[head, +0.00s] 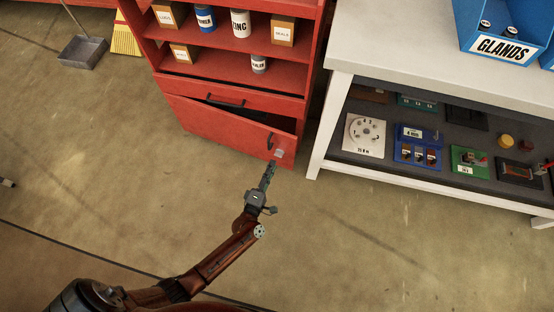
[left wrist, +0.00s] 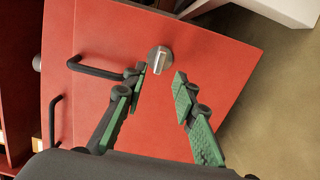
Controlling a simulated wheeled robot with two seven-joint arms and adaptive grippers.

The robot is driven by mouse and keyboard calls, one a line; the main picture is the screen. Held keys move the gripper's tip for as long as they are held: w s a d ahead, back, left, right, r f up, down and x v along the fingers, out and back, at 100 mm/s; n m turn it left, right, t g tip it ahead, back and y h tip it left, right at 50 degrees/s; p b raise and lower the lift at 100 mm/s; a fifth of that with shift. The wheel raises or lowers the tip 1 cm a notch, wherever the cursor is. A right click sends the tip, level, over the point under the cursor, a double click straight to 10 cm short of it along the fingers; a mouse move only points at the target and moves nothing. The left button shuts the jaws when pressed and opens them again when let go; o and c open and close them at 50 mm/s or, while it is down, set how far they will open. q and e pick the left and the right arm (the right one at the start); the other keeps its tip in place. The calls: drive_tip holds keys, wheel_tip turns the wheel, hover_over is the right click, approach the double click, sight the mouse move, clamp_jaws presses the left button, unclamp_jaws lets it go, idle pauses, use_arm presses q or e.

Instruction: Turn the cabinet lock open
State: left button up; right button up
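The red cabinet (head: 235,75) stands at the upper middle of the head view. Its lower door (head: 225,127) sits at an angle to the front, with a dark gap along its top edge. The lock is a round grey knob with a raised bar (left wrist: 159,59), near a corner of the door beside the black door handle (left wrist: 95,70). It also shows small and grey in the head view (head: 280,153). My left gripper (left wrist: 160,82) is open, its green-padded fingers apart with the knob just beyond and between their tips. No contact shows. My right gripper is out of view.
A black-handled drawer (head: 230,97) is above the door, with cans and boxes on shelves higher up. A white bench (head: 400,65) with parts on its lower shelf stands close on the right.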

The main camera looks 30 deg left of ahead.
use_arm(q)
drive_tip(key=s+d, duration=0.1)
drive_tip(key=s, duration=0.5)
drive_tip(key=shift+s, duration=0.15)
idle(0.3)
